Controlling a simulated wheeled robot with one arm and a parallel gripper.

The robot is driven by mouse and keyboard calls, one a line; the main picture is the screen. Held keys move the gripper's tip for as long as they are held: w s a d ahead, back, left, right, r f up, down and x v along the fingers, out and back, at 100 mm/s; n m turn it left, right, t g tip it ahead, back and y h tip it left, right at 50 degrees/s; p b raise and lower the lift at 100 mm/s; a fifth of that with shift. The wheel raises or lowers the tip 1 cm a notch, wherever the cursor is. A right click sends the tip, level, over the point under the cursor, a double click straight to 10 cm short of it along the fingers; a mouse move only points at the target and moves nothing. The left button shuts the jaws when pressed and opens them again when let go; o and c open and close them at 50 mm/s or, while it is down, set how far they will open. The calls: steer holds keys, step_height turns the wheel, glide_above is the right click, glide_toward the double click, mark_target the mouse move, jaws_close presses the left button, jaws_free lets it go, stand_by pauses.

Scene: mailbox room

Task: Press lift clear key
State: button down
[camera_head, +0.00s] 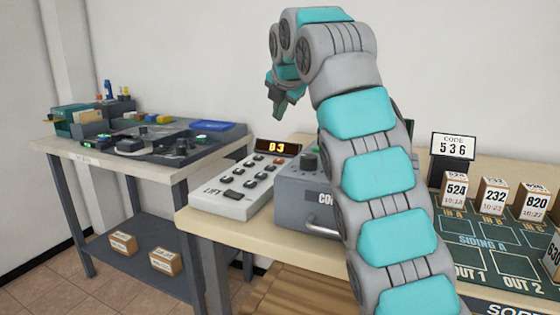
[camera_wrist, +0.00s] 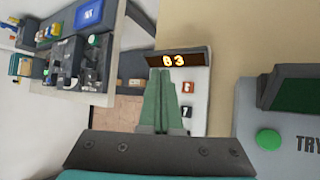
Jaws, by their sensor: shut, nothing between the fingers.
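The lift keypad (camera_head: 208,200) is a pale sloped panel marked LIFT on the near table. Its small lit display (camera_head: 277,147) reads 03 in the head view. Several dark and reddish keys (camera_head: 253,182) sit below the display; their labels are too small to read, so I cannot tell which is clear. My gripper (camera_head: 277,117) is shut and empty, pointing down above the display end of the keypad, apart from it. In the wrist view my gripper (camera_wrist: 160,73) covers part of the keypad (camera_wrist: 201,88), leaving the display (camera_wrist: 178,58) and a red key (camera_wrist: 188,87) visible.
A grey control box (camera_head: 298,195) with a knob stands right of the keypad. Farther right, numbered parcels (camera_head: 493,196) stand on a green sorting mat below a code sign (camera_head: 452,146) reading 536. A second bench (camera_head: 160,172) with equipment stands left, across a gap.

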steer(key=shift+f, duration=0.15)
steer(key=b, duration=0.6)
glide_above(279, 162)
step_height(279, 162, down, 8)
steer(key=shift+r, duration=0.25)
steer(key=shift+f+b, duration=0.5)
steer(key=shift+b, duration=0.2)
stand_by(1.0)
steer(key=shift+f+b, duration=0.4)
steer(key=shift+b, duration=0.2)
steer(key=shift+f+b, duration=0.45)
steer(key=shift+b, duration=0.05)
stand_by(0.6)
steer(key=shift+r, duration=0.1)
steer(key=shift+r+p, duration=0.75)
steer(key=shift+r, duration=0.1)
